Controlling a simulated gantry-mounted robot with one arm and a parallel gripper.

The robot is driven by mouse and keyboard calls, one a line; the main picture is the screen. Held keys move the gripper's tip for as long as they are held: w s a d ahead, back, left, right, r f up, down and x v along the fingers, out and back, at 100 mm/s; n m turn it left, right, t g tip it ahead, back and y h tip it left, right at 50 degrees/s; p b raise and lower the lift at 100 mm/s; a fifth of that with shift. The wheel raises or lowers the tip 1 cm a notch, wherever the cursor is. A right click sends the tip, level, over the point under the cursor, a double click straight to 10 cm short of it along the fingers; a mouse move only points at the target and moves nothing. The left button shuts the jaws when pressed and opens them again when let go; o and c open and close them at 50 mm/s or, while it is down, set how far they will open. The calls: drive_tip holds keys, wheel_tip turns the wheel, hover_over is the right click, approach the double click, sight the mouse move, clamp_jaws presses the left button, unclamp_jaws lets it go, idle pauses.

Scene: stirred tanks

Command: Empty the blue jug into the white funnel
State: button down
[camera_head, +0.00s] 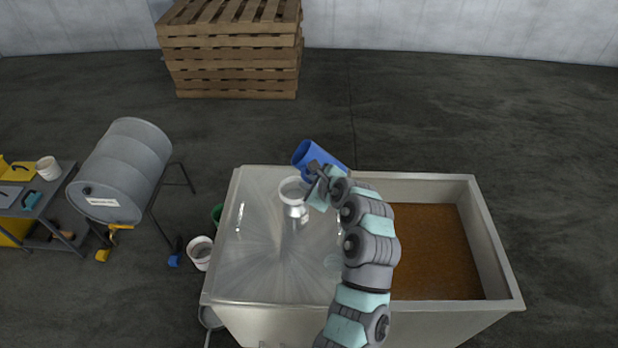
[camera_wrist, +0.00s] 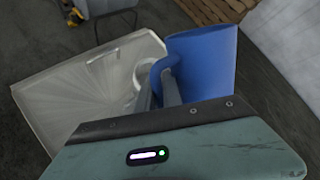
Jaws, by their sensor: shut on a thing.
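The blue jug (camera_head: 318,157) is held by my gripper (camera_head: 314,172) above the far edge of the tank cover. It is tilted, with its open end toward the upper left. In the wrist view the blue jug (camera_wrist: 205,62) fills the upper middle, and my gripper (camera_wrist: 170,88) is shut on its handle. The white funnel (camera_head: 293,192) stands on the metal tank cover, just left of and below the jug in the head view. In the wrist view the funnel is partly hidden behind the jug handle. No stream of liquid shows, and the jug's contents cannot be seen.
The tank (camera_head: 222,299) has a metal cover on its left and an open right part holding brown material (camera_head: 432,250). A grey drum (camera_head: 125,170) lies on a stand at left, near a white bucket (camera_head: 200,253). Wooden pallets (camera_head: 232,55) are stacked behind.

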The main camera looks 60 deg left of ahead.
sight(303, 178)
drive_tip(key=m+g+y, duration=0.1)
drive_tip(key=s+r+m+g+y+p, duration=0.1)
drive_tip(key=shift+a+r+y, duration=0.1)
drive_tip(key=shift+a+y, duration=0.25)
drive_tip(key=shift+y, duration=0.05)
drive_tip(key=y+b, duration=0.1)
drive_tip(key=b, duration=0.1)
drive_tip(key=r+m+g+y+b, duration=0.1)
drive_tip(key=b, duration=0.1)
drive_tip(key=s+a+m+y+b, duration=0.1)
drive_tip(key=b, duration=0.1)
drive_tip(key=shift+s+r+g, duration=0.1)
drive_tip(key=shift+r+g, duration=0.2)
drive_tip(key=shift+g, duration=0.1)
drive_tip(key=shift+s+a+r+m+y+b, duration=0.15)
drive_tip(key=shift+s+r+m+y+b, duration=0.1)
drive_tip(key=shift+r+m+y+b, duration=0.25)
